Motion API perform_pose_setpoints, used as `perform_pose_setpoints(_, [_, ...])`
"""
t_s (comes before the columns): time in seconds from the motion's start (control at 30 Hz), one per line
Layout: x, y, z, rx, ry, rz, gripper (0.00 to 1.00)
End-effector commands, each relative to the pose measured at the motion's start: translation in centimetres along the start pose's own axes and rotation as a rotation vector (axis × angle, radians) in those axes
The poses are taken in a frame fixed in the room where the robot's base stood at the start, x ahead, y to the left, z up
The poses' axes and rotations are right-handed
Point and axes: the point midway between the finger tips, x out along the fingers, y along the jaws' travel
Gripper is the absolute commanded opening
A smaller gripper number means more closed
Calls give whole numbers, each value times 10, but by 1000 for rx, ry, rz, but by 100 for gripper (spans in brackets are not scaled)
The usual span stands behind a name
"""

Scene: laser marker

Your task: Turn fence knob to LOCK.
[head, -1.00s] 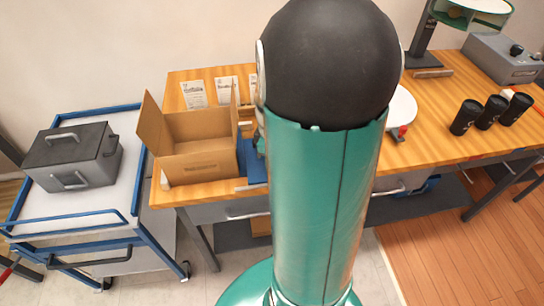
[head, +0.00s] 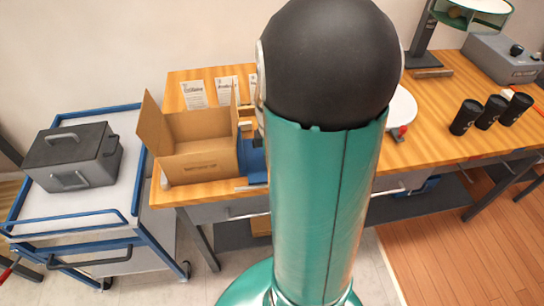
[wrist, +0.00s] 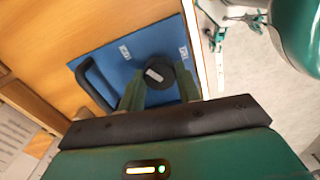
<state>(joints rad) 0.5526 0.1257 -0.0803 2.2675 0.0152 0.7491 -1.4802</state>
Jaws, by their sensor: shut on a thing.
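The fence knob (wrist: 160,74) is round and black with a white mark on top, and sits on a blue plate (wrist: 117,71) in the wrist view. Two small white labels lie on the plate, one on each side above the knob; their words are too small to read. My gripper (wrist: 158,78) has its green fingers on both sides of the knob and is shut on it. The white mark lies tilted, slanting down to the right. In the head view the blue plate (head: 256,163) shows only partly; my arm hides the knob and gripper.
A black handle (wrist: 94,82) rises from the plate, left of the knob. An open cardboard box (head: 196,142) stands left of the plate on the wooden table. Several black cups (head: 490,112) stand far right. A cart (head: 75,200) carries a grey case (head: 72,157).

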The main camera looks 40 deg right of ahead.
Motion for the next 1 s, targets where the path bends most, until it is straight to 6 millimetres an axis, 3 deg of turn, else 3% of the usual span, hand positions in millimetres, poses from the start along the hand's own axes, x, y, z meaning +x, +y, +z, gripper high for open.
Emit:
perform_pose_setpoints(0.07, [-1, 1, 0, -2, 0, 3, 11])
perform_pose_setpoints(0.1, [-1, 1, 0, -2, 0, 3, 39])
perform_pose_setpoints(0.2, [-1, 1, 0, -1, 0, 3, 55])
perform_pose_setpoints(0.57, [-6, 1, 0, 0, 0, 2, 55])
perform_pose_setpoints(0.77, [-36, 1, 0, 0, 0, 6, 55])
perform_pose_setpoints(1.0, [-90, 1, -1, -2, 0, 7, 55])
